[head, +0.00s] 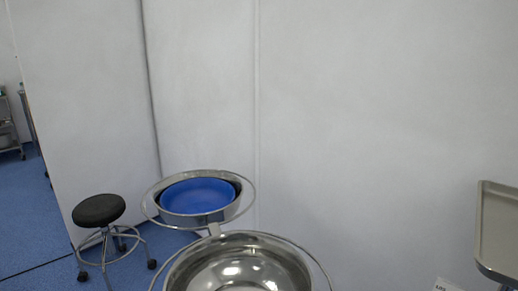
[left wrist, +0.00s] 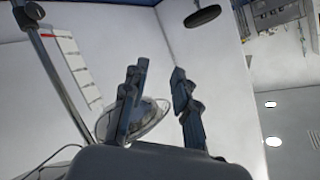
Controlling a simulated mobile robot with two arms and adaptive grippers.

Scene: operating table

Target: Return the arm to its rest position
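No gripper or arm of mine shows in the head view. In the left wrist view my left gripper (left wrist: 159,85) points away from the camera with its two dark fingers apart. Nothing is between the fingertips except a view of the pale wall. A shiny round metal bowl or lamp-like thing (left wrist: 153,118) shows behind the left finger, partly hidden by it; I cannot tell how far off it is. My right gripper is in neither view.
In the head view a steel bowl (head: 240,268) stands in a ring stand at the front, with a blue-lined basin (head: 198,196) behind it. A black stool (head: 99,210) is at left. A tray edge (head: 497,232) is at right. Pale walls (head: 380,110) close off the back.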

